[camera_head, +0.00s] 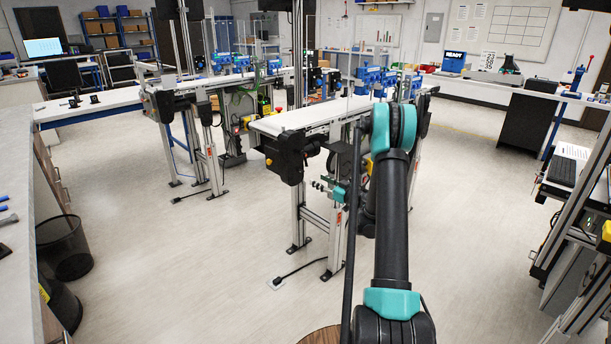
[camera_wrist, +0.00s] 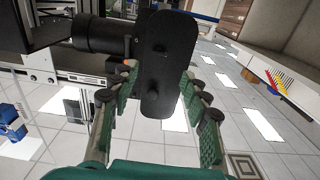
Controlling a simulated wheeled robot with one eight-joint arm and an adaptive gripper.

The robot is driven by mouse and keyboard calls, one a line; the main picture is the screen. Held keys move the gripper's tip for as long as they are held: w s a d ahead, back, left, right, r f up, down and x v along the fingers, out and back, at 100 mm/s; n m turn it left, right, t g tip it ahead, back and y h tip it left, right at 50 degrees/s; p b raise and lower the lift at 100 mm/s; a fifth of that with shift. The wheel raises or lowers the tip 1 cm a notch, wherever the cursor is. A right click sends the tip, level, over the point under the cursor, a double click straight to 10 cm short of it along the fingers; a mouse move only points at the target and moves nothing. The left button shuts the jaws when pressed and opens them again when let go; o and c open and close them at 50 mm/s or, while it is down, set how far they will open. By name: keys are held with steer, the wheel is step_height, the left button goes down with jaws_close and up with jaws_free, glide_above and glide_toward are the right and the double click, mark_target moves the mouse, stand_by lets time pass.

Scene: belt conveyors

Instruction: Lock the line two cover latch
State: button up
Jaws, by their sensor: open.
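My gripper (camera_head: 322,188) is low beside the near conveyor's end, close to its metal legs. In the wrist view my gripper (camera_wrist: 160,82) is open, with green-padded fingers spread apart. A black rounded plate (camera_wrist: 168,60) shows beyond and between the fingertips; I cannot tell if they touch it. A black cylinder (camera_wrist: 95,34) lies to its left. The near conveyor (camera_head: 305,117) has a white belt and a black drive housing (camera_head: 284,160) at its end. I cannot make out the cover latch or a line number in either view.
A second conveyor (camera_head: 205,82) stands behind to the left. A mesh bin (camera_head: 64,248) and a counter (camera_head: 22,250) line the left edge. An equipment rack (camera_head: 575,265) stands at the right. A cable lies on the floor below the near conveyor.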

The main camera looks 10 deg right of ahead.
mark_target(301, 171)
steer(key=x, duration=0.9)
steer(key=shift+w+a, duration=0.1)
jaws_close()
